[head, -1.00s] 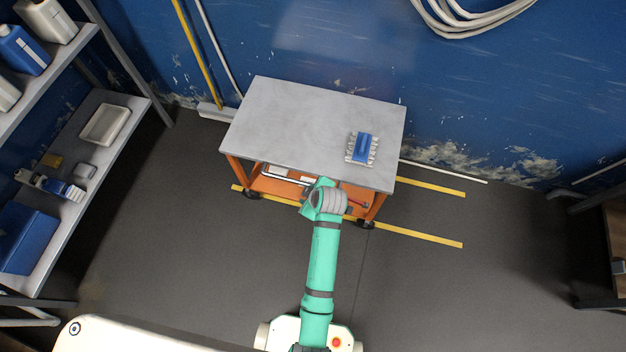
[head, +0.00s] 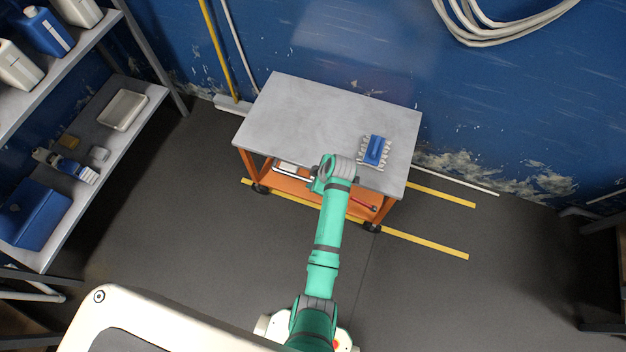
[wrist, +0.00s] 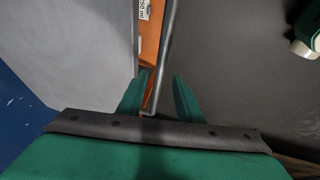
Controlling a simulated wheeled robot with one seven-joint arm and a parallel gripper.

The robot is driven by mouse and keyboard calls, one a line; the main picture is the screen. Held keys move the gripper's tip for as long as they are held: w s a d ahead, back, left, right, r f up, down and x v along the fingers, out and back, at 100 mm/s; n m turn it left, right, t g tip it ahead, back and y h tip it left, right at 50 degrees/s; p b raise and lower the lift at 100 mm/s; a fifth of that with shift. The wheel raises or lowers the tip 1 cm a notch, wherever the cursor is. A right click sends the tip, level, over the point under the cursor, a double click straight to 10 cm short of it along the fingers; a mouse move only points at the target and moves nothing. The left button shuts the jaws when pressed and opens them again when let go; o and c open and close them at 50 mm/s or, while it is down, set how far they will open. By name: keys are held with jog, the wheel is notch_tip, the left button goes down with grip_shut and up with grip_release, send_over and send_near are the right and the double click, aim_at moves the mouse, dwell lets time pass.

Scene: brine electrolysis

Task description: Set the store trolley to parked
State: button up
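The store trolley (head: 310,115) stands against the blue wall, with a grey top, an orange frame and dark castors. Part of its grey top (wrist: 75,50) and orange side (wrist: 150,45) shows in the wrist view. A grey bar (wrist: 168,50) runs along the trolley's near side. My gripper (wrist: 161,76) has its two green fingers apart, one on each side of the bar, with gaps visible. In the head view my arm's end is at the trolley's near long edge, and my fingers are hidden there. A parked marking or brake state cannot be made out.
Yellow floor lines (head: 425,242) run under and right of the trolley. A blue item with a pale rack (head: 376,150) is on its top. Shelves (head: 150,92) stand left, and a dark rack (head: 600,270) right. The floor right of the trolley is clear.

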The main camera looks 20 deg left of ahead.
jog(key=shift+x, duration=1.2)
jog(key=shift+w+f, duration=0.1)
jog(key=shift+w, duration=0.05)
jog(key=shift+c, duration=0.3)
